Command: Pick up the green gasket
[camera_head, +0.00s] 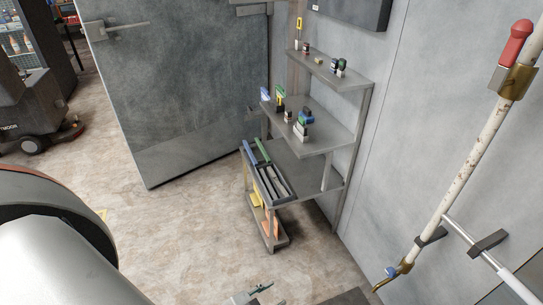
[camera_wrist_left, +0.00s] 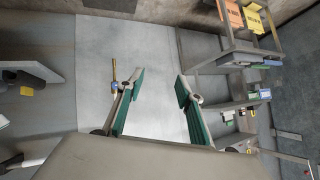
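A long green strip (camera_head: 262,151), which looks like the green gasket, stands tilted up at the back end of a dark tray (camera_head: 273,196) on the lower shelf of the grey rack. A blue strip (camera_head: 249,153) is beside it on the left. Only the tip of my left gripper (camera_head: 260,292) shows at the bottom edge of the head view, in front of the rack and apart from it. In the left wrist view, the left gripper (camera_wrist_left: 160,88) has its green-padded fingers wide apart, with nothing between them. My right gripper is not in view.
The rack's middle shelf (camera_head: 323,138) and top shelf (camera_head: 340,80) hold several small items. Yellow and orange signs (camera_head: 270,222) are at the bottom. A grey door (camera_head: 185,80) stands behind. A pipe (camera_head: 470,150) runs along the right wall. Floor left of the rack is clear.

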